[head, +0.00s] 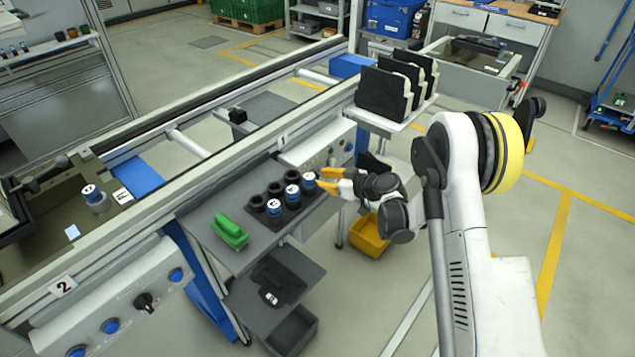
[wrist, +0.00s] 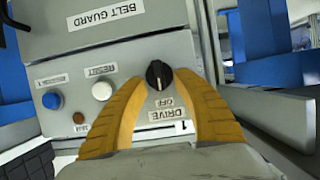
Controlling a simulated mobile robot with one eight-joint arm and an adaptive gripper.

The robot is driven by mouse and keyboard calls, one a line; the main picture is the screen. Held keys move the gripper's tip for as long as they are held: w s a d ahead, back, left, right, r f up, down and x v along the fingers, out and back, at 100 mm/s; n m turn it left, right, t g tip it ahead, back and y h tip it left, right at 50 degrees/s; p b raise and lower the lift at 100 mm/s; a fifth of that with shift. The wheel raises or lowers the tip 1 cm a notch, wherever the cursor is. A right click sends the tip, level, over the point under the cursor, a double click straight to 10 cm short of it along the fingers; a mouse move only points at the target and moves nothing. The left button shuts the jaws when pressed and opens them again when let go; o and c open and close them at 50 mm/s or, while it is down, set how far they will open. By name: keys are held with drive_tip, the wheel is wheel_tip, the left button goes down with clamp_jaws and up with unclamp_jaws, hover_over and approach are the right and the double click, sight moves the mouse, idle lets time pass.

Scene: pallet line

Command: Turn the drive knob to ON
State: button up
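My gripper (wrist: 161,84) is open, with one yellow finger on each side of the knob. Gaps show between the fingers and the knob, and nothing is held. In the head view my gripper (head: 328,180) is at the front of the conveyor station marked 1; I cannot make out the knob clearly there.
A blue button (wrist: 51,101) and a white RESET button (wrist: 102,91) sit left of the knob, with a BELT GUARD cover (wrist: 120,15) above. Another black knob (head: 145,301) is on panel 2.

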drive_tip(key=shift+w+a+f, duration=0.2)
drive_tip(key=shift+w+a, duration=0.15)
drive_tip(key=shift+a, duration=0.05)
clamp_jaws()
